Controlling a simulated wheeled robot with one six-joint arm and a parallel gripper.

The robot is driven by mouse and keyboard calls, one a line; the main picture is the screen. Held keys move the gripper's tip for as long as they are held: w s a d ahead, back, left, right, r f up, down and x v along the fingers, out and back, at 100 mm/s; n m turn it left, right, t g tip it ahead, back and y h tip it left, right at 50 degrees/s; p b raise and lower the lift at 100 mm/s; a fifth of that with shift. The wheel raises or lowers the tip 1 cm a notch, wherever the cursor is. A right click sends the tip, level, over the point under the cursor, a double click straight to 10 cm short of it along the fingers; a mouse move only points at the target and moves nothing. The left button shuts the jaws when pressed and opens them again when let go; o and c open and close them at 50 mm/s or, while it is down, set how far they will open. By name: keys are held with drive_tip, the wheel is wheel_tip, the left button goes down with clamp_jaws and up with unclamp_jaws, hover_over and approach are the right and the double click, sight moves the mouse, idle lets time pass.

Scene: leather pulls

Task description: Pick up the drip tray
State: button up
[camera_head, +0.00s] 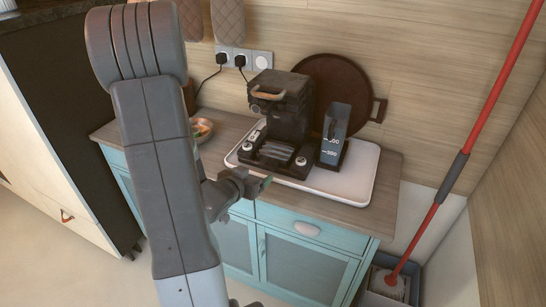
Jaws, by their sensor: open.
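A dark coffee machine (283,103) with a wooden handle stands on a white tray on the counter. The drip tray (275,153) is the slatted part at the machine's front base, with a round light knob or dial on either side. My gripper (264,184) is in front of the machine, a little below and left of the drip tray in the picture. It is open, small in view and seen from the side, with nothing visible between its fingers. I cannot tell its exact distance from the drip tray.
The white tray (350,183) also carries a dark water container (334,138) right of the machine. A round brown board (338,78) leans behind. A bowl (201,130) sits at left, partly behind my arm. A red mop handle (482,110) rises at right.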

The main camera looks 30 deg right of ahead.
sight(266, 166)
drive_tip(key=shift+x, duration=1.05)
drive_tip(key=d, duration=0.1)
drive_tip(key=w+d, duration=0.1)
drive_tip(key=w+d+p, duration=0.1)
drive_tip(key=shift+d+f, duration=0.35)
drive_tip(key=shift+d, duration=0.05)
drive_tip(key=shift+w+d+f, duration=0.2)
drive_tip(key=shift+w+d, duration=0.1)
drive_tip(key=shift+w, duration=0.1)
drive_tip(key=c, duration=1.4)
drive_tip(key=shift+o, duration=0.2)
drive_tip(key=shift+r, duration=0.15)
